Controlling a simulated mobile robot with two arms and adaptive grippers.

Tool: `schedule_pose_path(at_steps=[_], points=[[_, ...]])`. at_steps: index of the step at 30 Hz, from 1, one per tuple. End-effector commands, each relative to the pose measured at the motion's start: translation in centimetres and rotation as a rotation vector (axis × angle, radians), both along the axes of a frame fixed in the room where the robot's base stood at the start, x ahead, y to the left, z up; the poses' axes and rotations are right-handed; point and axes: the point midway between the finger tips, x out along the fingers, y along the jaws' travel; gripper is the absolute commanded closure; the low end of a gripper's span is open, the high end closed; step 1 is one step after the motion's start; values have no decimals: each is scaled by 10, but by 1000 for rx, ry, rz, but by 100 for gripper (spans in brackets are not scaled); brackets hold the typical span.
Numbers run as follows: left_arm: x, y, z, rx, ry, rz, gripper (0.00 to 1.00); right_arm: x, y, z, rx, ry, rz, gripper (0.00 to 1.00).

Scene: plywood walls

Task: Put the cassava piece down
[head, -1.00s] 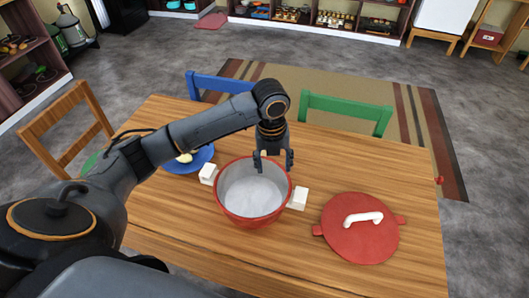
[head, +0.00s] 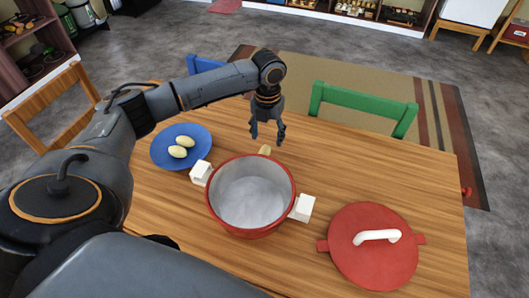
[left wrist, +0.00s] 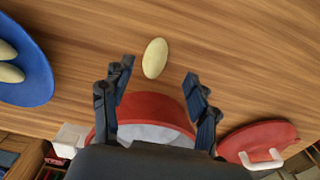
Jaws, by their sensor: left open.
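A pale, oval cassava piece (left wrist: 155,58) lies on the wooden table, just beyond the far rim of the red pot. In the head view only part of this piece (head: 264,150) shows above the pot's rim. My left gripper (head: 267,138) is open and empty above the table there. In the left wrist view the piece lies beyond the spread fingertips (left wrist: 158,72), apart from both. Two more cassava pieces (head: 179,147) lie on a blue plate (head: 157,151) to the left. My right gripper is not in view.
The red pot (head: 251,232) with white handles stands open on the table (head: 190,235); only its pale inside shows. Its red lid (head: 373,262) lies to the right. A green chair (head: 363,103) and a blue chair stand at the far edge. The table behind the lid is clear.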

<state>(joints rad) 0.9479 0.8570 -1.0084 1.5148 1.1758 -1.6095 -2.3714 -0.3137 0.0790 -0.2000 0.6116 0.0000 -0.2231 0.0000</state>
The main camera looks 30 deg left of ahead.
Motion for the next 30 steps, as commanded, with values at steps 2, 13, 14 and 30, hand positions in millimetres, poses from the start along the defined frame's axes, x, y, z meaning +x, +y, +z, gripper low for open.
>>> schedule_pose_path(at_steps=[2,13,14,30], points=[[-1,0,-4,1,1,0,40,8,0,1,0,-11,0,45],[-10,4,-51,1,1,-1,40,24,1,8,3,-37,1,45],[-10,4,-53,1,1,-1,40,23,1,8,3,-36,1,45],[-10,4,-55,1,-1,-1,99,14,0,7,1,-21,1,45]])
